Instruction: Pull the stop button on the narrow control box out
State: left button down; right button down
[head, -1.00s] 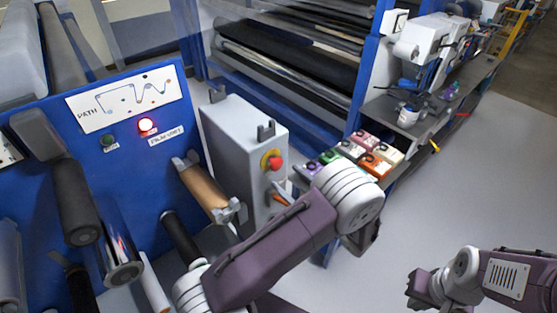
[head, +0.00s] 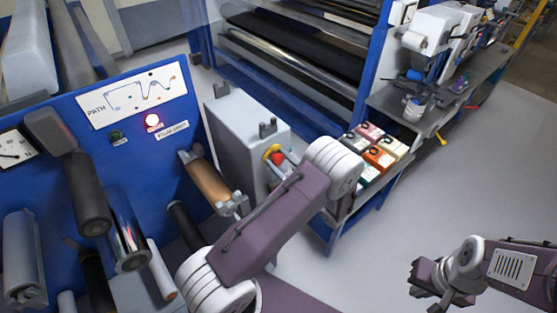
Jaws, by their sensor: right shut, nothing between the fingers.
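The narrow control box (head: 237,135) is a grey upright cabinet in the middle of the head view. Its red stop button (head: 277,157) sits in a yellow surround on the box's front face and is partly covered. My left arm (head: 270,225) reaches up across the lower front of the box. Its rounded joint is just right of the button. My left gripper is mostly hidden behind the arm; I cannot tell whether it touches the button. My right gripper (head: 421,285) is shut and empty at the lower right, over open floor and far from the box.
A blue panel (head: 60,170) with rollers and a lit red lamp (head: 152,121) stands left of the box. A brown roller (head: 208,182) sticks out close to my left arm. A bench with coloured boxes (head: 379,158) is right of it. The grey floor (head: 470,185) at right is clear.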

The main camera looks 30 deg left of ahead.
pick_arm(q)
jog(key=shift+s+d+f+b, duration=0.15)
jog(key=shift+d+b, duration=0.35)
jog(key=shift+s, duration=0.1)
jog(key=c, duration=0.8)
grip_release()
jog(key=shift+d+r, duration=0.2)
jog(key=shift+s+d, duration=0.1)
jog(key=d, duration=0.1)
jog(key=b, duration=0.1)
jog(key=s+d+b, duration=0.1)
jog(key=shift+d+f, duration=0.3)
jog(key=shift+f, duration=0.05)
jog(key=b, duration=0.2)
send_near(280, 163)
jog(key=shift+r, duration=0.4)
